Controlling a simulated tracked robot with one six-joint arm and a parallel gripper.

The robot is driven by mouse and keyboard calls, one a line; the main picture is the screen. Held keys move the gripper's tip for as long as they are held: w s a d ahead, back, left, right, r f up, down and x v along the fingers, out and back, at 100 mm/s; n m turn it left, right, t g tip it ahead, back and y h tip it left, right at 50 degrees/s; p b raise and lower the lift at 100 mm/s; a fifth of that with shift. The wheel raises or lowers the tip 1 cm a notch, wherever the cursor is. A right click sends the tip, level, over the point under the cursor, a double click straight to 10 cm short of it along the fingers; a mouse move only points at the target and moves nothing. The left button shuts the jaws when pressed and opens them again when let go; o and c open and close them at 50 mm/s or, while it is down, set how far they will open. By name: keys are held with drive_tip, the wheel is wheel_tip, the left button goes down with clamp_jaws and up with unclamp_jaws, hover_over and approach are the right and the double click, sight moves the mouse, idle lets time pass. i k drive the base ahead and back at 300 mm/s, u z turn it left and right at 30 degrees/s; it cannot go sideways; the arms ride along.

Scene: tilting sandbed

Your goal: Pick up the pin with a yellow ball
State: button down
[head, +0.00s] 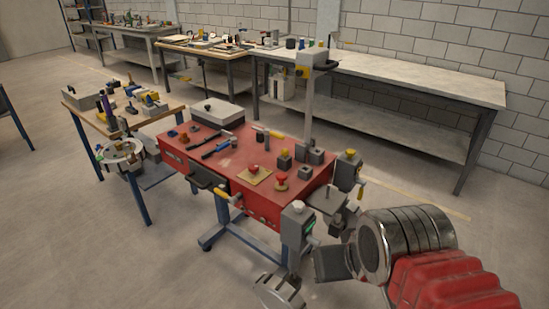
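No pin with a yellow ball can be made out for certain at this size. A small yellow knob (350,153) sits on top of a grey fixture at the right end of the red bench (225,165). A yellow-handled part (223,193) sticks out at the bench's front edge. My arm comes in at the lower right, with a red ribbed sleeve and a ringed metal section. A dark block at its left end appears to be my gripper (334,264). It is in front of the bench's right end, apart from the yellow knob. Its fingers cannot be told apart.
Tools, blocks and red knobs lie on the red bench, with a grey box (218,112) at its back left. A post (308,105) rises at its back. A cluttered wooden table (90,119) stands left. A long workbench (430,83) lines the wall. Floor at right is clear.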

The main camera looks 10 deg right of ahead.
sight(285, 152)
drive_tip(key=z, duration=0.05)
drive_tip(key=i, duration=1)
drive_tip(key=u, duration=0.05)
